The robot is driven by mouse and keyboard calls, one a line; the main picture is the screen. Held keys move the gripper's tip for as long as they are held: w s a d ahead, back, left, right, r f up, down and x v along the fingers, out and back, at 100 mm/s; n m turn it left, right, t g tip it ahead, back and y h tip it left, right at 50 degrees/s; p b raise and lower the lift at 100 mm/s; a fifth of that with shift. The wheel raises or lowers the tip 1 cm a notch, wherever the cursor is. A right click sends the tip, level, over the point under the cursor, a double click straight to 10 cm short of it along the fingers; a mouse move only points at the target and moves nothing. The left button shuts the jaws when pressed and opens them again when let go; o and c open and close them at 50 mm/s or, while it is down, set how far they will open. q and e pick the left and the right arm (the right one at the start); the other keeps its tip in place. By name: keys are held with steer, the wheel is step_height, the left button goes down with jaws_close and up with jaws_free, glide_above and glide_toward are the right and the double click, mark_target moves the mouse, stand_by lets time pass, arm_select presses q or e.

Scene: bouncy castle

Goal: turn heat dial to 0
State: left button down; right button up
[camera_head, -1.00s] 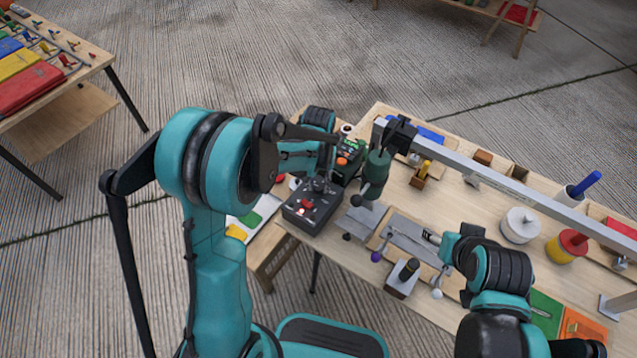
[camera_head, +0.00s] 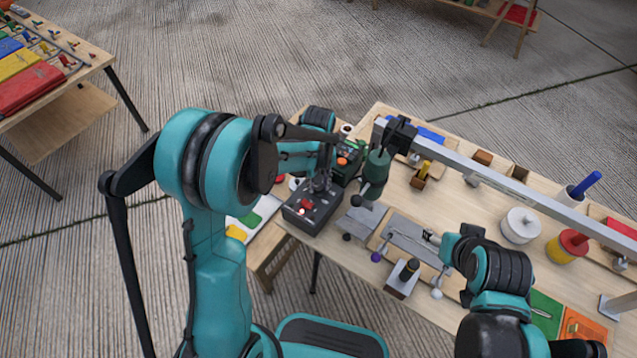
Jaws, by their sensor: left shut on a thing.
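A dark control box (camera_head: 310,217) with a lit red switch (camera_head: 306,206) stands at the left end of the workbench.
A second box with an orange button (camera_head: 342,161) stands just behind the first. A green hanging tool (camera_head: 376,167) on a grey rail (camera_head: 500,185) is close to the right. A dark-handled block (camera_head: 405,277) and white spool (camera_head: 519,225) stand on the bench.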

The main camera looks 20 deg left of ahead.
mark_target(319, 187)
arm_select(q)
steer(key=c, duration=1.2)
jaws_free()
step_height(319, 187, up, 12)
steer(key=s+a+r+m+t, duration=0.1)
steer(key=s+t, duration=0.1)
steer(key=s, duration=0.3)
steer(key=s+a+r+m+t, duration=0.1)
steer(key=s+m+t, duration=0.1)
steer(key=s, duration=0.4)
steer(key=s+a+r+m+t, duration=0.1)
steer(key=s+m+t, duration=0.1)
steer(key=s, duration=0.3)
steer(key=shift+s+a+r+t, duration=0.1)
steer(key=shift+s+a+t, duration=0.15)
steer(key=shift+s+t, duration=0.25)
